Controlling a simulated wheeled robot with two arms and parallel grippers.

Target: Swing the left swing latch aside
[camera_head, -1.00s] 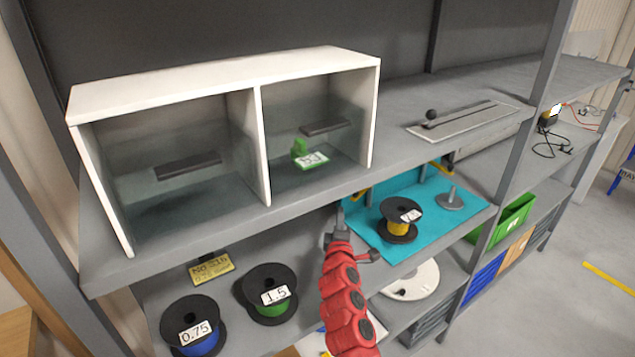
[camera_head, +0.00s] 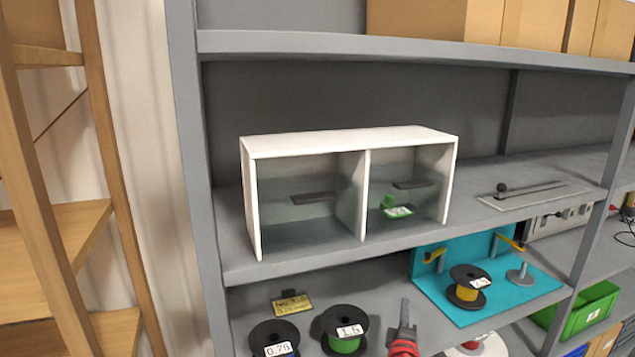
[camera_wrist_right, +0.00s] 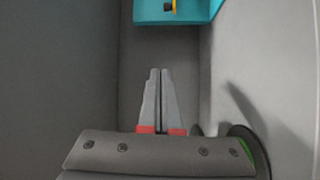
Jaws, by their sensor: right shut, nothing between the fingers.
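The left swing latch (camera_head: 435,255) is a small yellow bar on a dark pivot, on the upright back panel of a teal fixture (camera_head: 540,288). A second yellow latch (camera_head: 509,241) sits further right on that panel. My right gripper (camera_head: 404,303) is shut and empty, in front of the lower shelf, left of the fixture and apart from the left latch. In the right wrist view the closed fingers (camera_wrist_right: 158,72) point towards part of the teal fixture (camera_wrist_right: 148,12), where a yellow piece with a dark knob (camera_wrist_right: 170,6) shows at the top edge. My left gripper is out of view.
A yellow-wound reel (camera_head: 466,290) and a grey spindle (camera_head: 521,275) stand on the teal base. A green reel (camera_head: 344,342) and a blue reel (camera_head: 275,342) sit left of my gripper. A white two-bay cabinet (camera_head: 350,142) stands on the shelf above.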

